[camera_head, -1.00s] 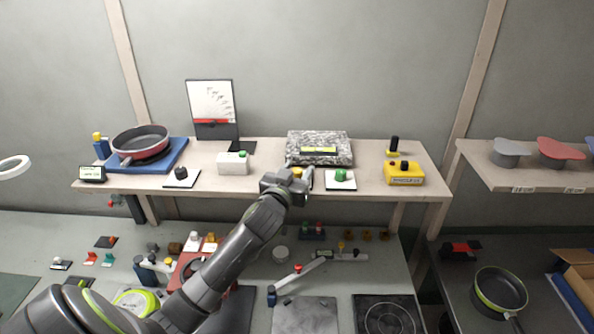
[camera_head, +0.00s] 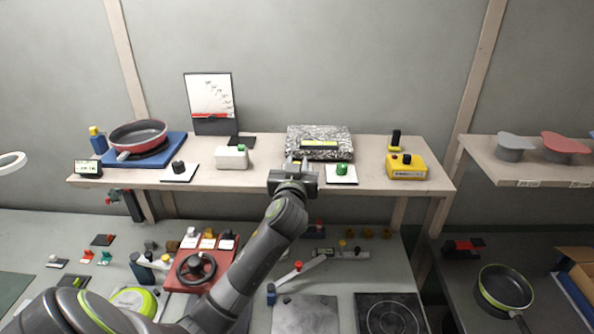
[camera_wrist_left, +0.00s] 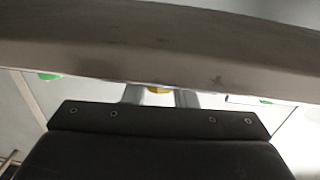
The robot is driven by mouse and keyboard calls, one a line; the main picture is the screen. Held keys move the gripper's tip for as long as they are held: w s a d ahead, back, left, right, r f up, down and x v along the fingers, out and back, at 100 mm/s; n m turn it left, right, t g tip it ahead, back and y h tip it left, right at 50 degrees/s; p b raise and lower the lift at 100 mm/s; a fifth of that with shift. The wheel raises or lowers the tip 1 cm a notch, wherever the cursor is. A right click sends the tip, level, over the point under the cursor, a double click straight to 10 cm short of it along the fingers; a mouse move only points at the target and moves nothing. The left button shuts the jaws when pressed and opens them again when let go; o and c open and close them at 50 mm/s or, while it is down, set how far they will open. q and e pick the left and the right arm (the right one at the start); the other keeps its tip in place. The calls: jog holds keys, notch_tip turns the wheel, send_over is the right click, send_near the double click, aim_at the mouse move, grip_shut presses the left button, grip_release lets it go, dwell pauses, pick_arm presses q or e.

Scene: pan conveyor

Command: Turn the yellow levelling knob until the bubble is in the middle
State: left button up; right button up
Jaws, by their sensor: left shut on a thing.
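A speckled stone block (camera_head: 342,135) stands on the wall shelf, with a yellow-green level vial (camera_head: 320,144) on it. The bubble is too small to make out in the head view. My left gripper (camera_head: 298,165) is in front of the block's near left corner, its fingers pointing at the shelf's back. In the left wrist view the yellow knob (camera_wrist_left: 159,90) shows between the two fingers, and the gripper (camera_wrist_left: 161,97) is shut on it. A grey-brown band hides the fingertips and most of the knob there. In the head view the gripper hides the knob. My right gripper is not in view.
On the shelf (camera_head: 258,179), a green knob on a white plate (camera_head: 341,180) stands close right of my gripper. A white box (camera_head: 232,160) with a green button is to the left, a yellow box (camera_head: 406,172) to the right. A pan (camera_head: 138,134) stands far left.

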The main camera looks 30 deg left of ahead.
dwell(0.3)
pick_arm(q)
jog(key=o, duration=1)
jog(key=shift+c, duration=0.2)
jog(key=b+v, duration=0.6)
jog(key=v, duration=1.1)
jog(key=shift+d, duration=0.25)
jog(key=shift+s, duration=0.15)
